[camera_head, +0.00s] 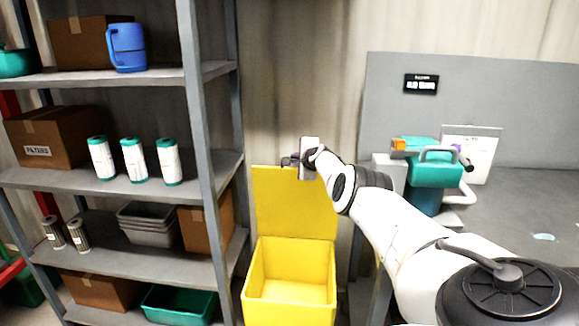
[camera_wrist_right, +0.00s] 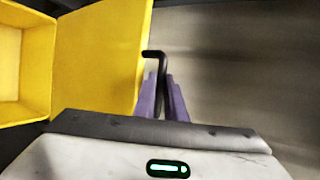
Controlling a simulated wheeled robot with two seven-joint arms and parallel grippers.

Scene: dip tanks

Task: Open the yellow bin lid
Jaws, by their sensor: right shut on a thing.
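The yellow bin (camera_head: 288,314) stands on the floor between the shelf and the bench, its inside visible from above. Its yellow lid (camera_head: 294,205) stands raised, roughly upright, behind the opening. In the right wrist view the lid (camera_wrist_right: 97,55) is beside the open bin (camera_wrist_right: 38,60). My right gripper (camera_head: 290,161) is at the lid's top edge. In the wrist view its purple fingers (camera_wrist_right: 163,98) are shut on the black lid handle (camera_wrist_right: 156,55); the grasped part is mostly hidden between them. My left gripper is not in view.
A grey shelf (camera_head: 195,130) with boxes, canisters and trays stands close on the bin's left. A grey bench with a teal device (camera_head: 434,172) is on the right. A corrugated wall (camera_head: 300,70) is behind the bin.

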